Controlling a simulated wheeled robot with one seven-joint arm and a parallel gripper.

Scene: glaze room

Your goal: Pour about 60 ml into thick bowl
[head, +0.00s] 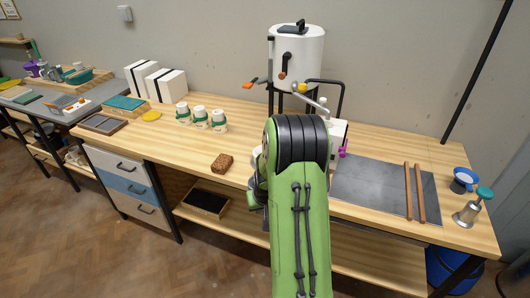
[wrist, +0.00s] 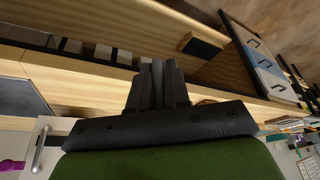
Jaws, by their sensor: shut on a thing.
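My gripper (wrist: 157,85) shows in the wrist view with its dark fingers close together over the bench. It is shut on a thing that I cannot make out. In the head view my green arm hides the gripper and the bench in front of it. A pale edge (head: 255,153) shows just left of the arm, but I cannot tell what it belongs to. A small blue bowl or cup with a white inside (head: 464,179) stands at the right end of the bench. I cannot tell whether it is the thick bowl. No pouring shows.
A white tank with a tap (head: 298,58) stands on a dark stand behind my arm. A grey slab (head: 370,185) with two wooden strips (head: 414,192) lies right. A brown sponge-like block (head: 222,163) and several white jars (head: 201,117) stand left. A metal canister (head: 472,208) is far right.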

